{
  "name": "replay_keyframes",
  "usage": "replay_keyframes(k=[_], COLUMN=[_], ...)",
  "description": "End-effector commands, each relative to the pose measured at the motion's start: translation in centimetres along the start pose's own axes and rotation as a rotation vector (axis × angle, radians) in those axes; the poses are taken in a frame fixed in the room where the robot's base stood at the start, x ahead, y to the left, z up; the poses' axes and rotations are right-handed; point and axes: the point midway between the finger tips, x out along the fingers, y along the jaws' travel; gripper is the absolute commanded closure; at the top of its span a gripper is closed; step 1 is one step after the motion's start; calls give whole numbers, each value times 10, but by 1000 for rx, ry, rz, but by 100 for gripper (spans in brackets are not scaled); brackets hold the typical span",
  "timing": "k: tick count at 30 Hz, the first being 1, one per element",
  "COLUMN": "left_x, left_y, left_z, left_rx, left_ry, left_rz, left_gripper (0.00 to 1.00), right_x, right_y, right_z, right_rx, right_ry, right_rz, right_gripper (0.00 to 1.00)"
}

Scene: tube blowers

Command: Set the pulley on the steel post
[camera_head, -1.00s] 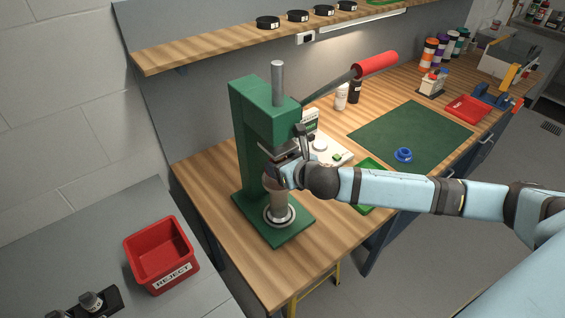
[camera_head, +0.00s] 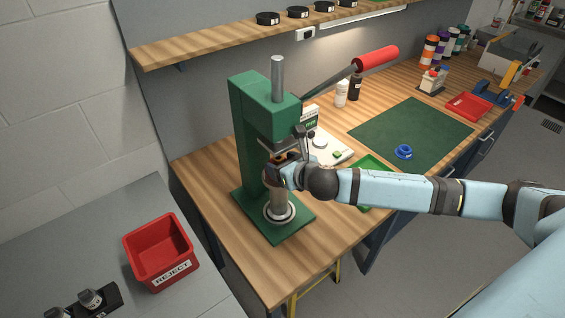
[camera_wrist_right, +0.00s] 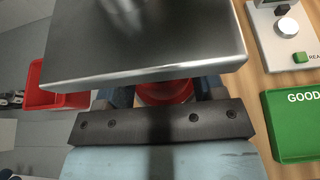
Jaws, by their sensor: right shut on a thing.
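My right gripper (camera_head: 277,168) is at the green arbor press (camera_head: 243,135), under its head and above the steel post (camera_head: 279,203). The post stands upright on the round fixture of the press base. In the right wrist view, a red round thing (camera_wrist_right: 165,92) shows between the fingers, partly hidden by the metal block of the press above. I take it to be the pulley, held in the shut right gripper. The gripper hides most of it in the head view, so I cannot tell whether it touches the post. My left gripper is not in view.
A red reject bin (camera_head: 161,252) stands on the grey table at left. A green tray (camera_wrist_right: 292,122) lies right of the press. A blue spool-like part (camera_head: 403,152) lies on the green mat (camera_head: 430,125). The press lever (camera_head: 375,58) reaches right.

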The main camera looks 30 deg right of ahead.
Motion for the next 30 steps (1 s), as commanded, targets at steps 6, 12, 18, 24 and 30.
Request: replay_keyframes(k=[6,12,18,24,30], left_x=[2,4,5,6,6], left_y=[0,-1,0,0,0], left_z=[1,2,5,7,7], left_rx=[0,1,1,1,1], left_ry=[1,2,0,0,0], left_rz=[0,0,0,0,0], left_gripper=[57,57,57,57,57], right_x=[2,4,6,8,9], right_y=[0,0,0,0,0], right_z=[-5,-9,-14,-18,-20], right_rx=[0,0,0,-1,-1], right_ry=[-2,-2,-1,-2,-2], right_rz=[0,0,0,0,0], right_gripper=[66,66,66,66,66])
